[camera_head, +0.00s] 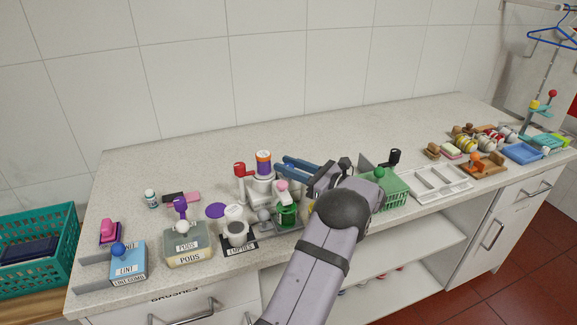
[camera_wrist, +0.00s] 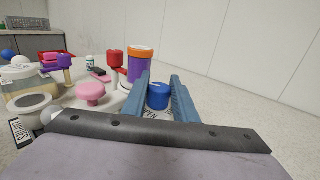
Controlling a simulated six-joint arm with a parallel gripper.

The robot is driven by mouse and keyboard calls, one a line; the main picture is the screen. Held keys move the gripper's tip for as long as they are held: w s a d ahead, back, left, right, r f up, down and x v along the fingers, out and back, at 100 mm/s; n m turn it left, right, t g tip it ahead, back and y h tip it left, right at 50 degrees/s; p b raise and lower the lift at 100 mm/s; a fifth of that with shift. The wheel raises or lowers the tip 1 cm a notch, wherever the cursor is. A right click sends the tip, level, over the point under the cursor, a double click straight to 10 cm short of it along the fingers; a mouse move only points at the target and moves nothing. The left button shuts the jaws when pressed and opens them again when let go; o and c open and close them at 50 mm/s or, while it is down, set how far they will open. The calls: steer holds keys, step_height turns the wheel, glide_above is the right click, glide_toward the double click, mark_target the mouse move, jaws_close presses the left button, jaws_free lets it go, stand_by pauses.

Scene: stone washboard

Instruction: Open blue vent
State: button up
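A round blue knob (camera_wrist: 158,96), which I take for the blue vent, shows in the wrist view between my two blue fingers. My gripper (camera_wrist: 160,78) is open, with a clear gap between the fingertips. The knob's sides line up with the inner faces of the fingers; I cannot tell whether they touch. The part under the knob is mostly hidden by my gripper. In the head view my gripper (camera_head: 287,163) is over the worktop, pointing left towards a white device (camera_head: 258,188); the blue knob cannot be made out there.
Left of my fingers are an orange-and-purple canister (camera_wrist: 139,64), a red knob (camera_wrist: 114,58) and a pink knob (camera_wrist: 90,92). A green basket (camera_head: 391,192) and a white tray (camera_head: 440,181) stand right of my wrist. The worktop behind is clear.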

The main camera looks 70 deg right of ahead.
steer(key=shift+n+y, duration=0.4)
steer(key=shift+y, duration=0.2)
steer(key=shift+d+r+n+y, duration=0.1)
steer(key=shift+n+y, duration=0.4)
steer(key=shift+y, duration=0.3)
steer(key=shift+n+y, duration=0.6)
steer(key=shift+y, duration=0.3)
steer(key=o, duration=1.1)
steer(key=shift+c, duration=0.2)
steer(key=shift+b, duration=0.3)
